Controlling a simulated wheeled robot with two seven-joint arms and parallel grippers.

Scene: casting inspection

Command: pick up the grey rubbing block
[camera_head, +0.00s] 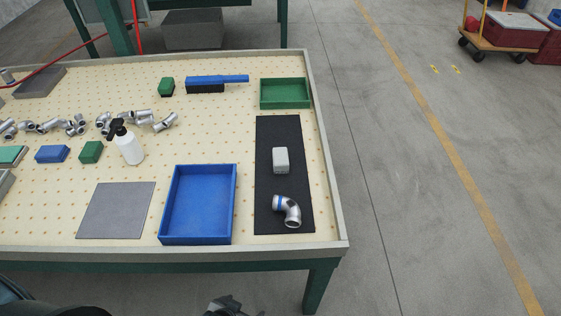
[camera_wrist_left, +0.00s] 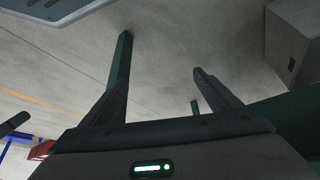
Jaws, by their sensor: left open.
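The grey rubbing block (camera_head: 281,160) is a small light-grey block with rounded edges. It lies on the black mat (camera_head: 292,130) at the right of the table, just above a silver pipe elbow with a blue band (camera_head: 287,211). My left gripper (camera_head: 228,305) shows partly at the bottom edge of the head view, in front of the table and well apart from the block. In the left wrist view its two dark fingers (camera_wrist_left: 156,88) are spread with nothing between them. The block is not in that view.
A blue tray (camera_head: 164,205) stands left of the mat, and a green tray (camera_head: 284,106) stands behind it. A white spray bottle (camera_head: 129,146), blue and green blocks and several metal fittings lie farther left. The table's front edge (camera_head: 200,252) is between my gripper and the mat.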

